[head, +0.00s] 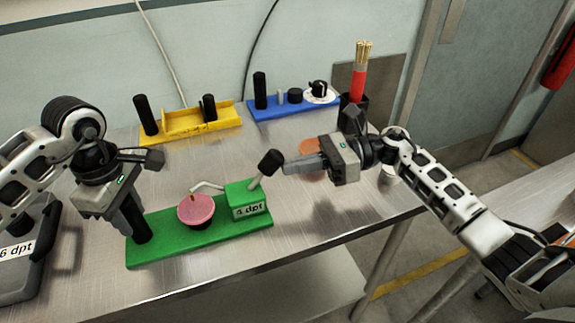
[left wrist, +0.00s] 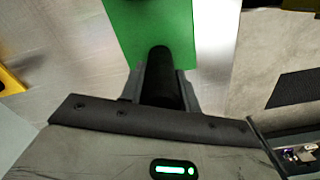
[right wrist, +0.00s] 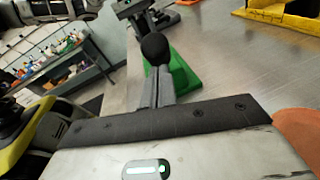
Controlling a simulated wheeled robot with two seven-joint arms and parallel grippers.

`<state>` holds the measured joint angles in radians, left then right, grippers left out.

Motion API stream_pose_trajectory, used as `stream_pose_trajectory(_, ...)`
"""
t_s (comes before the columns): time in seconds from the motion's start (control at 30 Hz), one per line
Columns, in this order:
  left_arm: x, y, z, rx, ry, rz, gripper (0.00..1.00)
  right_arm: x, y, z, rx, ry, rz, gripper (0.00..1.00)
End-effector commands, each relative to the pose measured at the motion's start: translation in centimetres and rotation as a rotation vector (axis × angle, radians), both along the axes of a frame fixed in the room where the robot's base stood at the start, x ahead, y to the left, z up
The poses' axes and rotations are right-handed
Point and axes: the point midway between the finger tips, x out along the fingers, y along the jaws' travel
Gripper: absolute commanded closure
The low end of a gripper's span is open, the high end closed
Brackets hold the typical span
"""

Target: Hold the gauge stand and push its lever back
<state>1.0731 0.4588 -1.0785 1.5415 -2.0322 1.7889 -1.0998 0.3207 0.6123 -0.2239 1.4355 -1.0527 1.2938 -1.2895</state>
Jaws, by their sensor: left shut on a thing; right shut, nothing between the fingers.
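The gauge stand (head: 185,232) is a long green base lying on the metal table. The knob (right wrist: 155,48) shows just beyond the fingertips; contact cannot be told.
A yellow module (head: 190,122) and a blue module (head: 290,105) stand along the wall. A black cup (head: 352,106) with a red bundle stands at back right. A grey device (head: 15,270) is at far left. An orange disc (head: 309,146) lies behind my right gripper. The front right table is clear.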

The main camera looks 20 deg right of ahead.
Motion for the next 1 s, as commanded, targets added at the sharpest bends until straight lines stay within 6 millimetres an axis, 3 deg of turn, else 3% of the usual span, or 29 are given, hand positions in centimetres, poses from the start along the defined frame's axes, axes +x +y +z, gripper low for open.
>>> stream_pose_trajectory(0.67,0.0,0.0,0.1,0.000,-0.001,0.000,1.00,0.0,0.4,0.9,-0.095,-0.002,0.003,1.00)
stream_pose_trajectory(1.0,0.0,0.0,0.1,0.000,-0.001,-0.001,1.00,0.0,1.5,2.7,-0.286,-0.008,0.005,1.00)
